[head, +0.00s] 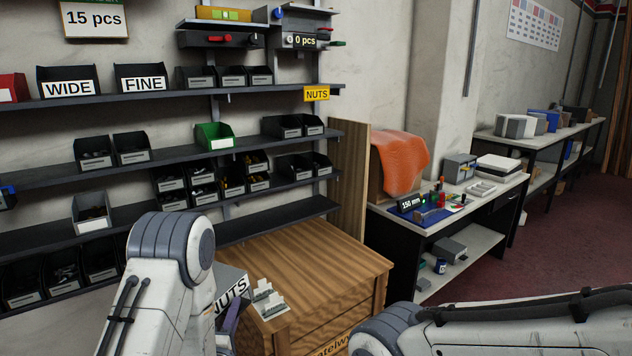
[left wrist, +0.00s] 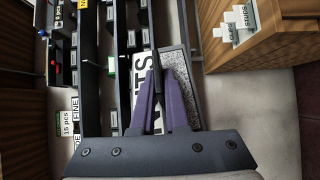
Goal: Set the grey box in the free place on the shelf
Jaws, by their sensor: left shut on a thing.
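The grey box, labelled NUTS, shows partly behind my left arm in the head view (head: 234,286). In the left wrist view it (left wrist: 186,64) has a white label and a speckled grey inside. My left gripper (left wrist: 160,68) has purple fingers shut on this box. The box is held in front of the shelf unit, beside the wooden cabinet. The shelf's upper board (head: 215,91) carries a yellow NUTS tag (head: 317,94) at its right end, with bare board beside the small dark bins. My right arm shows at lower right, but its gripper is out of view.
Black bins marked WIDE (head: 69,88) and FINE (head: 143,84) stand on the upper board. A green bin (head: 214,137) stands one board lower. A wooden cabinet (head: 310,255) stands close below, with small cards on it. A workbench (head: 490,195) is at right.

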